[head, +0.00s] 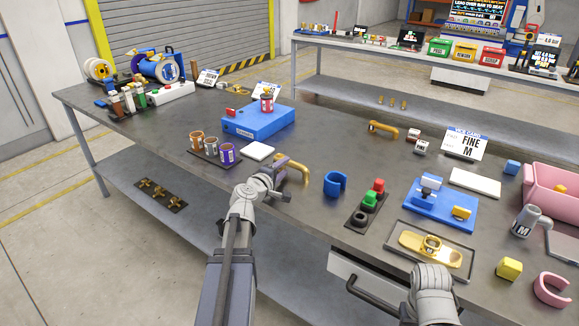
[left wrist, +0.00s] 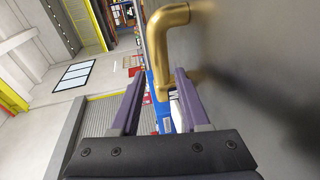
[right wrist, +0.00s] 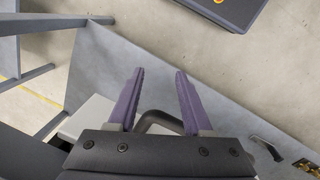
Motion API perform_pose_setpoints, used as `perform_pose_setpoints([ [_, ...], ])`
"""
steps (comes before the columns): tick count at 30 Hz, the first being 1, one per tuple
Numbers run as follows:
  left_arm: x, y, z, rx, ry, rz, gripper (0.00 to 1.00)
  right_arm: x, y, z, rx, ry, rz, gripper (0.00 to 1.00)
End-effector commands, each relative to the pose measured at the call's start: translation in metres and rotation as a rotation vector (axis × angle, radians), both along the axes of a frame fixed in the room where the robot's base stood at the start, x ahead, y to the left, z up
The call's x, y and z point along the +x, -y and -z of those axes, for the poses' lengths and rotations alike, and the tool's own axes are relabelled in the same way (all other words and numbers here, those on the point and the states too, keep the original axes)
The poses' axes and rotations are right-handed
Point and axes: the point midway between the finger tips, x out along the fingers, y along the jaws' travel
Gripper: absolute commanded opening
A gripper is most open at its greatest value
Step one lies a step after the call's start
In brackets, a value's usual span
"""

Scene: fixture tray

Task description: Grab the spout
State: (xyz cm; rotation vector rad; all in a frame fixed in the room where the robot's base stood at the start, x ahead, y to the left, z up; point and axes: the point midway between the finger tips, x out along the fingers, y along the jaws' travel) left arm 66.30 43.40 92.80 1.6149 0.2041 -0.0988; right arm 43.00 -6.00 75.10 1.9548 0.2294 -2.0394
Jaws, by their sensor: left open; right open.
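A brass bent spout (head: 299,168) stands on the workbench just past my left gripper (head: 280,165). In the left wrist view the spout (left wrist: 160,42) is a thick curved tube, and one of its legs lies between the fingertips of my open left gripper (left wrist: 158,75). I cannot tell whether the fingers touch it. A similar gold bent piece (head: 383,129) lies farther back on the bench. My right gripper (right wrist: 155,75) is open and empty in the right wrist view, over the bench's front side near a dark drawer handle (right wrist: 160,122). In the head view its fingers are hidden.
A blue ring-like part (head: 335,184) and a dark tray with coloured pieces (head: 358,215) stand right of the spout. A white square (head: 257,150) and several cups (head: 212,148) are to the left. A grey tray (head: 400,257) holds a yellow part.

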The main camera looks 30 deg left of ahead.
Motion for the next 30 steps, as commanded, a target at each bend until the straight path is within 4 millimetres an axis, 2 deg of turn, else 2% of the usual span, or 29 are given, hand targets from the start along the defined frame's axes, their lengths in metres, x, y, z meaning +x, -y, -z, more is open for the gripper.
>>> perform_pose_setpoints([
  [11,0.047,-0.004,0.011,0.0,0.0,0.001,0.46,0.0,0.0,0.011,0.0,0.0,0.0,0.5],
  [19,0.049,-0.003,0.011,0.0,0.0,0.0,0.45,0.0,0.0,0.011,0.0,0.0,0.0,0.5],
  [30,0.049,-0.003,0.011,0.001,0.0,0.0,0.03,0.0,0.0,0.011,0.0,0.0,0.0,0.5],
])
